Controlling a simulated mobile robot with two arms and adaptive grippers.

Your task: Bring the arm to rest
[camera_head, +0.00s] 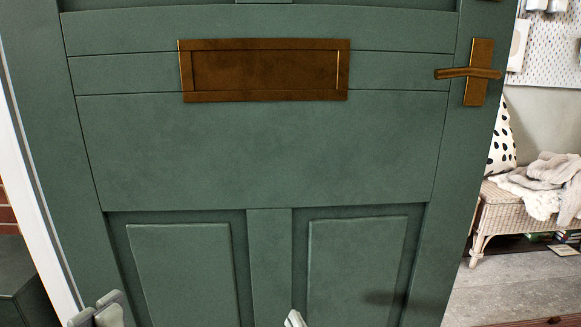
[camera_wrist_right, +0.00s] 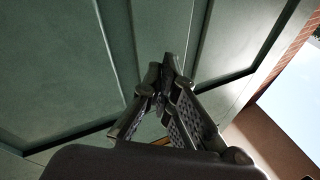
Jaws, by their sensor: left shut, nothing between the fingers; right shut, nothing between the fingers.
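My left gripper (camera_head: 98,312) shows at the lower left edge of the head view, its fingers together and empty, in front of the green door (camera_head: 270,150). Only the tip of my right gripper (camera_head: 293,319) shows at the bottom middle of the head view. In the right wrist view the fingers of my right gripper (camera_wrist_right: 168,70) meet at their tips with nothing between them. The green panelled door (camera_wrist_right: 50,70) lies behind them. Most of both arms is out of view.
The door has a brass letter plate (camera_head: 265,70) and a brass lever handle (camera_head: 470,73). Past its right edge are a wicker bench (camera_head: 497,208) with a blanket (camera_head: 545,185) and open grey floor (camera_head: 515,285). A white frame (camera_head: 38,200) stands at left.

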